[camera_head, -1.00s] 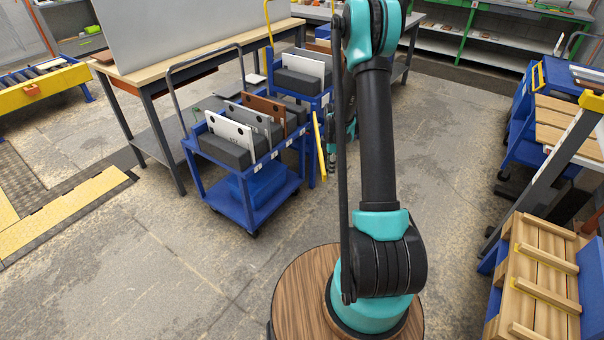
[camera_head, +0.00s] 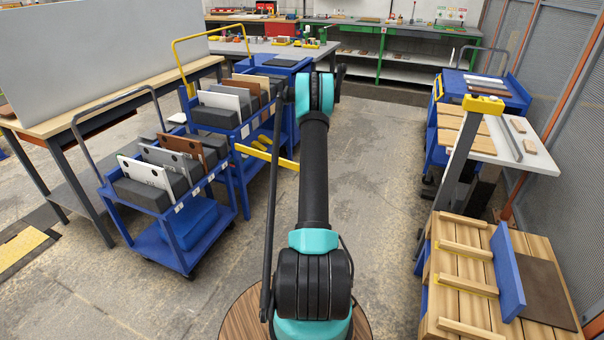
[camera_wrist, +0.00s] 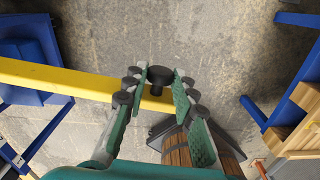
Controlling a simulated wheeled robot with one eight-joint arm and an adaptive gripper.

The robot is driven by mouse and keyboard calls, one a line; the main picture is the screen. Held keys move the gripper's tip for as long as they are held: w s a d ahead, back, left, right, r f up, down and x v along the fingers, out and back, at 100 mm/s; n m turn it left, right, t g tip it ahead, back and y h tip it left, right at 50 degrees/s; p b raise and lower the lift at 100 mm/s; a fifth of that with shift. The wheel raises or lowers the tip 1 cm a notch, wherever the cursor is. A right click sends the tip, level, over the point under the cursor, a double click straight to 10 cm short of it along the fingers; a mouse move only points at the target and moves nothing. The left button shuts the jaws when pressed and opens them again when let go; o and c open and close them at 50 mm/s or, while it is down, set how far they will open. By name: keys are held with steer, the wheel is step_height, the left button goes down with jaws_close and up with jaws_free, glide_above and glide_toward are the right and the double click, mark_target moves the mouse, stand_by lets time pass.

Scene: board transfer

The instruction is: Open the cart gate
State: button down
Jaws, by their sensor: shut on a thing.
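The cart gate is a long yellow bar (camera_head: 268,157) at the near right corner of the rear blue cart (camera_head: 236,172). It sticks out to the right, away from the cart, and its far end passes behind my arm. In the wrist view the yellow bar (camera_wrist: 60,80) runs from the left edge to between my fingers. A black round knob (camera_wrist: 160,75) stands on the bar near its end. My gripper (camera_wrist: 162,82) is shut on this knob, with a finger on each side. In the head view my arm hides the gripper.
A front blue cart (camera_head: 165,250) holds white, grey and brown boards. The rear cart carries similar boards (camera_head: 230,97). A wooden pallet (camera_head: 465,285) and another blue cart (camera_head: 425,165) stand at the right. The floor (camera_head: 370,180) between is clear.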

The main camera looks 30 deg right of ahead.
steer(key=shift+w+d+n, duration=0.15)
steer(key=shift+w+d, duration=0.25)
steer(key=shift+d, duration=0.2)
steer(key=shift+w+d+n, duration=0.15)
steer(key=shift+w+d, duration=0.2)
steer(key=shift+d, duration=0.25)
steer(key=c, duration=1.2)
jaws_free()
steer(key=shift+a, duration=0.1)
step_height(320, 180, up, 12)
